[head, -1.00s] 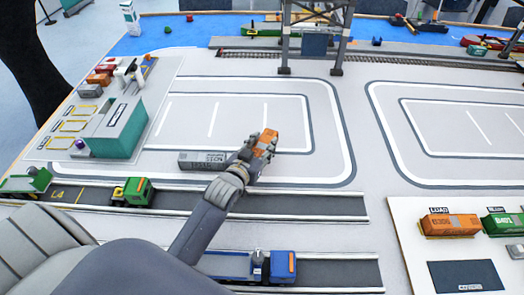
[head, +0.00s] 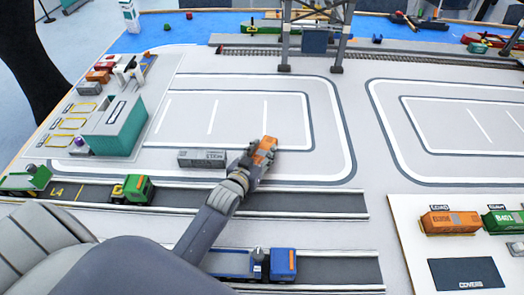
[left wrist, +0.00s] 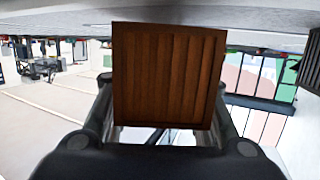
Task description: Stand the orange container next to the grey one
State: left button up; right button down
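The orange container (head: 264,151) is between the fingers of my left gripper (head: 254,160), over the near edge of the left marked yard. In the left wrist view its brown-orange ribbed end (left wrist: 168,75) fills the middle, with a finger of the left gripper (left wrist: 165,95) along each side. The grey container (head: 202,158) lies on the yard just left of the gripper, with a gap between it and the orange one. Whether the orange container touches the yard surface is hard to tell. My right gripper is not in view.
A teal-sided building (head: 118,128) stands to the left. A green truck (head: 133,189) and a blue truck (head: 250,264) are on the dark roads nearer me. The crane legs (head: 338,55) stand behind. The yard (head: 235,115) beyond the containers is clear.

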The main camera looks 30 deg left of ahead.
pick_arm(q)
jog(key=o, duration=0.4)
jog(key=shift+c, duration=0.2)
jog(key=shift+r, duration=0.1)
jog(key=shift+r, duration=0.3)
jog(key=v, duration=1.1)
jog(key=shift+r, duration=0.15)
jog(key=shift+s+r, duration=0.2)
jog(key=shift+s, duration=0.3)
jog(key=shift+r, duration=0.1)
